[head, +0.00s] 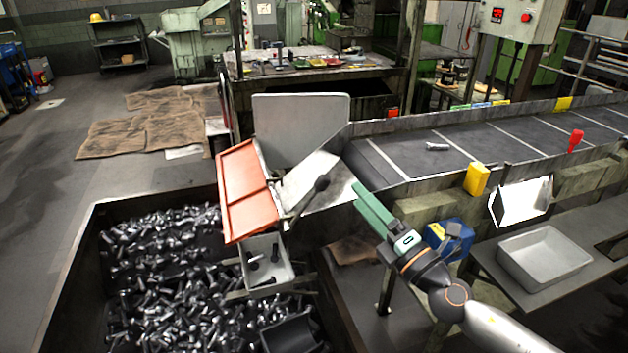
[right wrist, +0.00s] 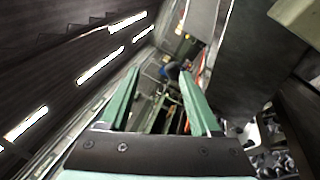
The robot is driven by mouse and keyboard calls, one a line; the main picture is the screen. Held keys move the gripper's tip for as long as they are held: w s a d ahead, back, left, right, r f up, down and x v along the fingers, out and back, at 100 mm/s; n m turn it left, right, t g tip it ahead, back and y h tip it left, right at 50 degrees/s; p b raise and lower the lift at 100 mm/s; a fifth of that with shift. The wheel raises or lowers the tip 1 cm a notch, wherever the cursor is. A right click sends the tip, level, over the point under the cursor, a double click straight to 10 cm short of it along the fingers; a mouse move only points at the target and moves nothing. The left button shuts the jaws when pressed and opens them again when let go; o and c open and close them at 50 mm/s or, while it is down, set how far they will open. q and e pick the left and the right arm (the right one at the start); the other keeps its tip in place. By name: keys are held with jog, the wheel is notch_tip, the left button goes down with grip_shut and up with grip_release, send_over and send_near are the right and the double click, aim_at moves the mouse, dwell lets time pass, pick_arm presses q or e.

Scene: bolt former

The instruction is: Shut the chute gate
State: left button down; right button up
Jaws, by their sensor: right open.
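The metal chute (head: 318,180) slopes from the conveyor's end toward the bolt bin. An orange panel (head: 247,190) stands tilted along its left side, and a grey upright plate (head: 300,130) stands behind it. I cannot tell for certain which part is the gate. My right gripper (head: 357,192) is right of the knob, apart from it. In the right wrist view its green fingers (right wrist: 160,74) are spread with nothing between them. My left gripper is not in view.
A large bin (head: 75,262) full of bolts stands below the chute, with a small tray (head: 286,272) at its edge. The conveyor (head: 480,140) carries one bolt (head: 437,147). A yellow box (head: 477,179) sits on its near rail. A grey tray (head: 545,258) is on the right bench.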

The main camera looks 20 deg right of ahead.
aim_at(318, 179)
jog(key=w+a+n+g+y, duration=0.1)
jog(key=w+a+n, duration=0.1)
jog(key=w+n, duration=0.1)
jog(key=w+a+n+g+y, duration=0.1)
jog(key=w+n+g, duration=0.1)
jog(key=w+n, duration=0.2)
jog(key=w+a+n+g+y+p, duration=0.1)
jog(key=w+a+n, duration=0.1)
jog(key=w+n, duration=0.2)
jog(key=shift+w+a+f+g, duration=0.15)
jog(key=shift+a+f+g, duration=0.2)
jog(key=shift+f+g, duration=0.05)
jog(key=shift+x, duration=0.8)
grip_shut()
dwell(0.6)
